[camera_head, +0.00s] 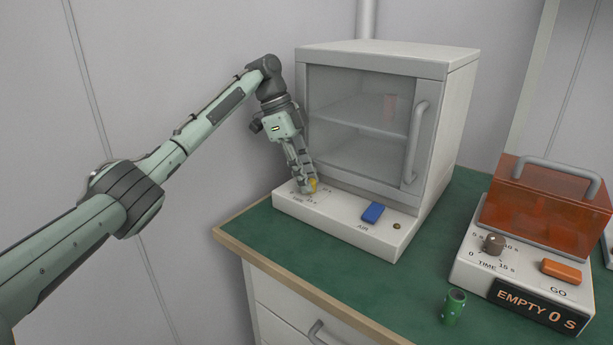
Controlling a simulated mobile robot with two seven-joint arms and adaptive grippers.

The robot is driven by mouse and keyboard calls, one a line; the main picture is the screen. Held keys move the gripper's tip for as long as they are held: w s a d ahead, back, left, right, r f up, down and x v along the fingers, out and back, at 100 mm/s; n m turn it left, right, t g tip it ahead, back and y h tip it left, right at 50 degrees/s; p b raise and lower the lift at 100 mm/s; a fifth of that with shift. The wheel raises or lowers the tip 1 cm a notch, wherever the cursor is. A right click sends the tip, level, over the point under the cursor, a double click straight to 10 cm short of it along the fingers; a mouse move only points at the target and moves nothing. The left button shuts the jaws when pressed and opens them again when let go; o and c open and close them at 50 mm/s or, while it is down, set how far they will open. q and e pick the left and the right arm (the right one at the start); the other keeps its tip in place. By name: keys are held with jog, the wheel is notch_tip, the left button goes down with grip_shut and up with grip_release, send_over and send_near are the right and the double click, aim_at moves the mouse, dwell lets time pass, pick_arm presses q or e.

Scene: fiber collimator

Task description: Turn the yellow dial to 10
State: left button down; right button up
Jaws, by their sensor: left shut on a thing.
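The yellow dial (312,185) sits at the left of the white front panel below the glass-fronted cabinet. My left gripper (307,188) reaches down from the upper left and is shut on the dial. The fingers cover most of the dial, so its pointer is hidden. Small printed scale marks show around it, partly covered and too small to read surely. My right gripper is not in view.
The white cabinet (462,115) has a closed glass door with a handle. A blue AIR button (373,212) is on its panel. A green cylinder (453,306) stands on the green worktop (345,270).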

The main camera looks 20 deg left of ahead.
pick_arm(q)
jog(key=c, duration=1.3)
grip_release()
jog(key=shift+o, duration=0.2)
jog(key=v, duration=0.8)
jog(key=shift+r, duration=0.1)
jog(key=shift+c, duration=0.2)
